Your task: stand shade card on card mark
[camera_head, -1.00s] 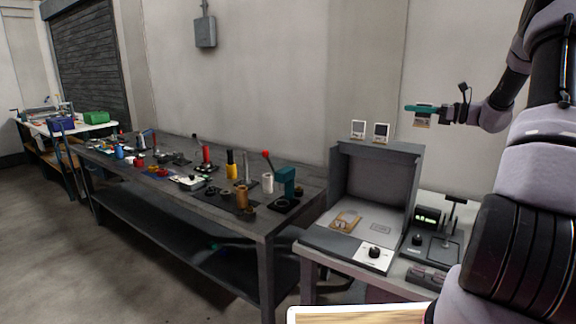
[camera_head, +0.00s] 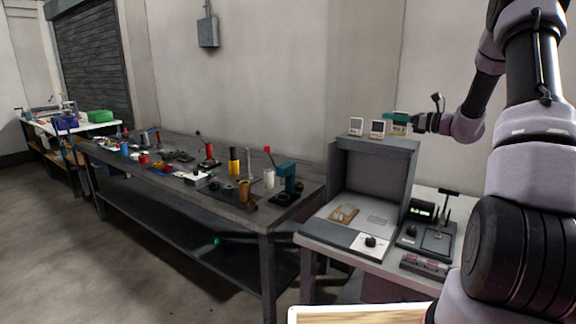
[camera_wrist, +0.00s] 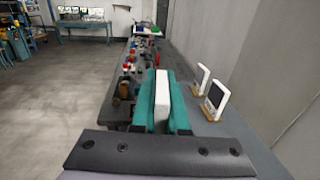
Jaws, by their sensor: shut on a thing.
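My gripper (camera_head: 397,117), with teal fingers, is shut on a small pale card (camera_head: 399,129) at the right end of the grey booth's top. In the wrist view the held card (camera_wrist: 161,100) shows edge-on, white and upright between the two fingers. I cannot tell whether its bottom touches the booth top. Two similar cards, one with a pale face (camera_head: 356,126) and one with a dark face (camera_head: 377,128), stand on the booth top (camera_head: 370,144) to the left of the held one. A faint rectangle (camera_head: 377,219) is on the booth floor; I cannot tell whether it is the card mark.
A wooden holder (camera_head: 344,213) lies on the booth floor, with a black knob (camera_head: 370,241) in front. A device with a green display (camera_head: 421,210) stands to the right. A long dark bench (camera_head: 222,192) with several tools and spools runs left. The wall is close behind.

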